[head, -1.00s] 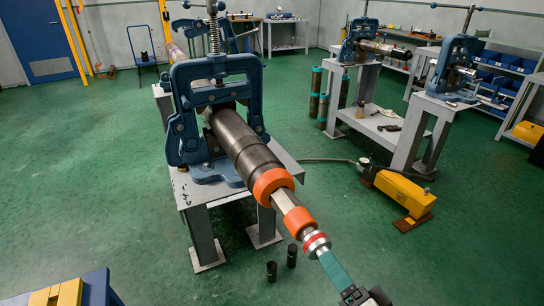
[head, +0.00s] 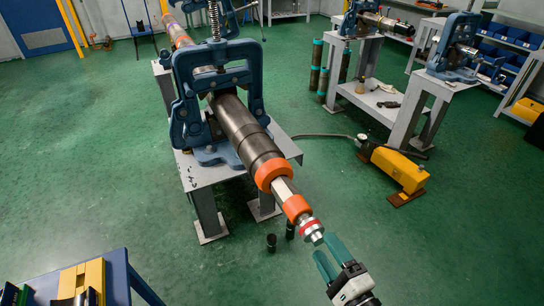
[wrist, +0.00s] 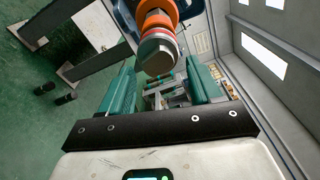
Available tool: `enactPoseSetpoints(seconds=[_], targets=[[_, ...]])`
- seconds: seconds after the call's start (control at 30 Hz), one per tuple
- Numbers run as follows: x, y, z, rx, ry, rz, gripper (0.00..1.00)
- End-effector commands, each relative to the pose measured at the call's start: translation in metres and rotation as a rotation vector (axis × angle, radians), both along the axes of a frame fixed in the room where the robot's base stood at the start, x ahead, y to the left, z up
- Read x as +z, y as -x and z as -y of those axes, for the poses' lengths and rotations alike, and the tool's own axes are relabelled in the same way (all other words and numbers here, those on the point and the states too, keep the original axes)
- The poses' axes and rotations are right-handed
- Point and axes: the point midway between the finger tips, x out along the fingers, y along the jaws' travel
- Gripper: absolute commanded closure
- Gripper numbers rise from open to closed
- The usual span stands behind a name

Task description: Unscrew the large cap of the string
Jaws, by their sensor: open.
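The string (head: 240,132) is a dark pipe held in a blue vise (head: 178,100), sloping down toward me. Its near end has a large orange ring (head: 271,170), a bare metal length, a smaller orange ring (head: 296,208), then a red band and a silver end piece (head: 313,233). I cannot tell which part is the large cap. My gripper (head: 327,249) is open and empty, just beyond the silver end and apart from it. In the wrist view the silver end (wrist: 157,52) faces me, ahead of and above the gap between my teal fingers (wrist: 160,88).
A grey stand (head: 204,213) carries the vise. Two small dark cylinders (head: 271,242) stand on the green floor below the string. A yellow pump (head: 398,170) with a hose lies to the right. A blue table (head: 117,272) is at the lower left.

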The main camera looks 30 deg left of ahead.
Motion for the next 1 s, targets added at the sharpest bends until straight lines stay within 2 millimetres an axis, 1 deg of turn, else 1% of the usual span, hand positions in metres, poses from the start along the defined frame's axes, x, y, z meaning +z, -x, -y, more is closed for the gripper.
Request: enactPoseSetpoints(seconds=[0.23, 0.53, 1.0], targets=[[0.000, -0.002, -0.003, 0.001, 0.001, 0.002, 0.37], [0.000, -0.013, -0.018, 0.001, 0.002, 0.002, 0.37], [-0.001, -0.013, -0.019, 0.000, 0.002, 0.002, 0.37]])
